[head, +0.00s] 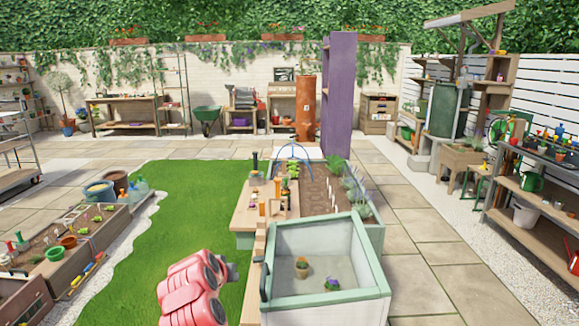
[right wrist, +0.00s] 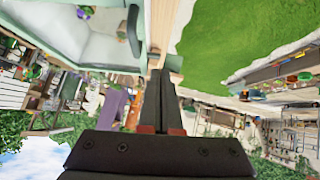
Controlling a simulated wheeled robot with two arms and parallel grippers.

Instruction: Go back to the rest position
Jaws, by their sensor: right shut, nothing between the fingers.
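My right gripper (right wrist: 160,74) shows in the right wrist view, its two dark fingers together with nothing between them. It is in the air over the wooden edge beside the pale green cold frame (right wrist: 100,50), clear of it. In the head view the cold frame (head: 332,303) stands at bottom centre right. A red arm of mine comes in at the bottom of the head view, over the lawn, with a dark end part near the cold frame. The head view does not show the fingers clearly. I do not see my left gripper.
Two small potted plants (head: 302,267) stand inside the cold frame. A raised bed (head: 330,195) and a wooden ledge with tools (head: 262,212) lie behind it. A purple cabinet (head: 338,95) stands farther back. Lawn (head: 190,200) is open at left, and paving (head: 415,265) is clear at right.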

